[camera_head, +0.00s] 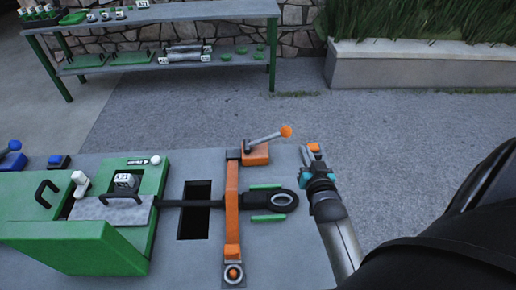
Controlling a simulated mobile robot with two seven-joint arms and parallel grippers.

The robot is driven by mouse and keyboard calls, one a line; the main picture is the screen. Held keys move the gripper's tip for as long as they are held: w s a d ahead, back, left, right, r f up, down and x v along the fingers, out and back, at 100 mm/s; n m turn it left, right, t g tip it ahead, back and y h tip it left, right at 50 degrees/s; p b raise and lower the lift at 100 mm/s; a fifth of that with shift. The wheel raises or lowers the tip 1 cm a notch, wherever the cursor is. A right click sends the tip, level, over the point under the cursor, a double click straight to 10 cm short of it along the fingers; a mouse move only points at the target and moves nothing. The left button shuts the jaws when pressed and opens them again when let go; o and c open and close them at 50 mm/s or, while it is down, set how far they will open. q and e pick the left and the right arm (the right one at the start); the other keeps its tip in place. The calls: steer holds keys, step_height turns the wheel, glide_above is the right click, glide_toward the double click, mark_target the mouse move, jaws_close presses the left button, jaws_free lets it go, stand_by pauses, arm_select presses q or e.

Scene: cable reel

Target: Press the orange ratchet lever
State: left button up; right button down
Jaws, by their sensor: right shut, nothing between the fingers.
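The ratchet lever stands near the far edge of the grey worktop. It has an orange base block (256,154) and a grey rod slanting up to the right, ending in an orange knob (286,131). An orange strap (232,205) runs from the base towards the front of the worktop. My right gripper (315,163) is shut and empty at the worktop's right edge, to the right of and lower in the picture than the knob, apart from it. A small orange-topped piece (313,148) shows at its tip; I cannot tell what it belongs to. My left gripper is not in view.
A black cable with a ring end (284,200) lies between green guides, crossing under or over the strap. A dark rectangular opening (194,222) and a green box (75,245) are to the left. A shelf table (200,12) stands behind, beyond clear floor.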

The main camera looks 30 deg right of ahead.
steer(key=w+a+r+n+t+y, duration=0.25)
steer(key=w+a+r+t, duration=0.2)
steer(key=r, duration=0.35)
steer(key=shift+s+d+f+g+h+p, duration=0.1)
steer(key=shift+s+f+g+h+p, duration=0.5)
steer(key=shift+s+f+g+h, duration=1.25)
steer(key=shift+w, duration=0.25)
steer(key=w+d+f+b, duration=0.4)
steer(key=w+d+b, duration=0.1)
steer(key=w, duration=0.4)
steer(key=shift+d+f+b, duration=0.3)
steer(key=shift+f+b, duration=0.1)
steer(key=shift+b, duration=0.05)
steer(key=shift+s, duration=0.1)
